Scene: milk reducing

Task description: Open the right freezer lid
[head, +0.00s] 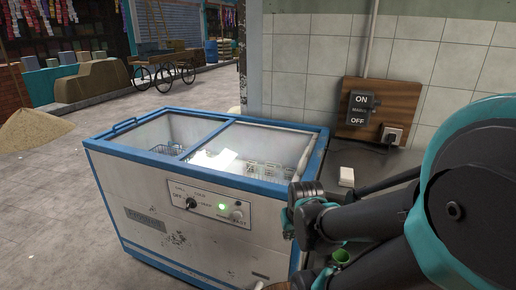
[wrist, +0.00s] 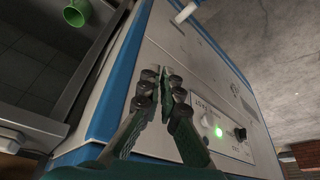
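The chest freezer (head: 190,230) has a white, worn front and a blue rim. A blue crossbar divides its glazed top; the right lid (head: 262,150) lies level over the right half and appears closed. A blue handle (head: 124,125) stands at the far-left edge.
A dark counter (head: 385,165) with a small white block (head: 346,176) adjoins the freezer's right side. A green cup (head: 341,256) is low at the right. A tiled wall with a switch board (head: 378,108) stands behind. Open floor (head: 60,210) lies to the left.

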